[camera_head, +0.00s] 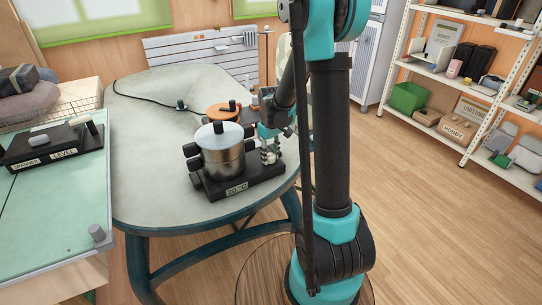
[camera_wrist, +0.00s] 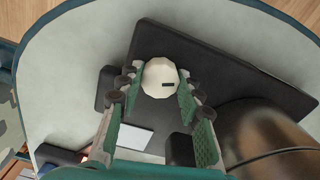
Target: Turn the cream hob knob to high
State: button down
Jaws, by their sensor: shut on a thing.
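The cream hob knob (camera_wrist: 158,74) is a pale, many-sided disc with a short dark mark near its lower right edge in the wrist view. It sits on the dark hob (camera_wrist: 222,68), which shows in the head view (camera_head: 272,179) with a "20 °C" label on its front. My gripper (camera_wrist: 160,86) is shut on the knob, with one finger on each side of it. In the head view my gripper (camera_head: 269,148) points down at the right end of the hob. The knob is too small and covered to make out there.
A black cable crosses the table (camera_head: 150,150), whose left part is clear. A green-topped bench stands at left, shelves at right.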

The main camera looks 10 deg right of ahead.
jog(key=m, duration=0.4)
jog(key=shift+m, duration=1.7)
jog(key=m, duration=0.7)
jog(key=shift+f+m, duration=0.1)
jog(key=shift+m, duration=0.2)
jog(key=shift+m, duration=0.7)
jog(key=m, duration=0.6)
